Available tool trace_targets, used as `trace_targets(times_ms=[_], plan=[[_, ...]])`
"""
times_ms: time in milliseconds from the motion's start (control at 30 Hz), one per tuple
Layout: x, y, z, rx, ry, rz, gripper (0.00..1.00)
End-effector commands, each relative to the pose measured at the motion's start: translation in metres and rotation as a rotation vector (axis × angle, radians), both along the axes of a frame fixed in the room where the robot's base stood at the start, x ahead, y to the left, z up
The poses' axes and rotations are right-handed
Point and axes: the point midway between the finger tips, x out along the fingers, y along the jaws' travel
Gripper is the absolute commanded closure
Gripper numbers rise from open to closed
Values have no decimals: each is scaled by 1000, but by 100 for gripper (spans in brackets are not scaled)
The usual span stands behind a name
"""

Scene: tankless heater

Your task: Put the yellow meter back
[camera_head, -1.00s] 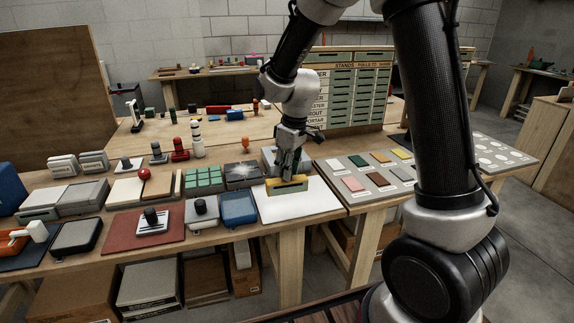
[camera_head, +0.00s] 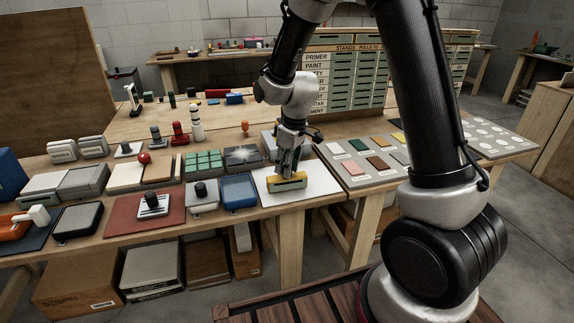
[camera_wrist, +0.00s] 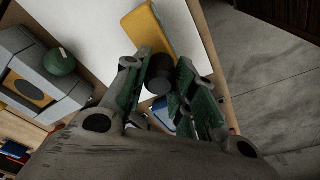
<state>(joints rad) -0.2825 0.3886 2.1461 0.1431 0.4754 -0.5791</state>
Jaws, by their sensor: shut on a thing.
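The yellow meter (camera_head: 287,182) has a yellow top and a greenish front. It is over the front-left part of a white board (camera_head: 322,182); I cannot tell if it touches the board. My gripper (camera_head: 287,168) points down and is shut on the meter from above. In the wrist view the yellow body (camera_wrist: 147,30) shows beyond the green-padded fingers of my gripper (camera_wrist: 166,88). A dark round knob (camera_wrist: 160,77) sits between them. The fingers hide part of the meter.
A blue tray (camera_head: 238,190) stands close left of the board. A grey panel with coloured tiles (camera_head: 365,158) lies to its right. A grey unit with a green knob (camera_wrist: 55,65) is beside the board in the wrist view. The board's right part is bare.

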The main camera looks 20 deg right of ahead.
Motion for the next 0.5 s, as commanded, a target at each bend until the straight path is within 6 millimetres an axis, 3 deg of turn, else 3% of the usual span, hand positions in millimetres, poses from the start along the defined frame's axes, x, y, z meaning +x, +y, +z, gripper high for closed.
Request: trace_targets(times_ms=[500], plan=[[0, 0, -7, -1, 1, 0, 100]])
